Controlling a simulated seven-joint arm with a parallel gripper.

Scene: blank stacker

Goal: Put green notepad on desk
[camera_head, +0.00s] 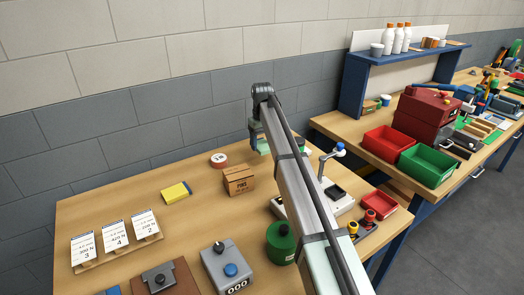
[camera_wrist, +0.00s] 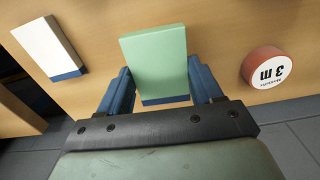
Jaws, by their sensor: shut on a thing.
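The green notepad (camera_wrist: 155,60) is a pale green block with a blue lower edge. It sits between the two blue fingers of my gripper (camera_wrist: 159,80) in the wrist view, and my gripper is shut on it. In the head view, my gripper (camera_head: 257,140) is over the back part of the wooden desk (camera_head: 110,205), and a little of the notepad shows beside it. My arm hides part of the area. I cannot tell whether the notepad touches the desk.
A red and white round tape (camera_head: 220,159) lies beside the gripper, and a white block with a blue edge (camera_wrist: 50,47) lies on the other side. A cardboard box (camera_head: 238,180) and a yellow pad (camera_head: 176,193) are nearby. Bare desk lies around the yellow pad.

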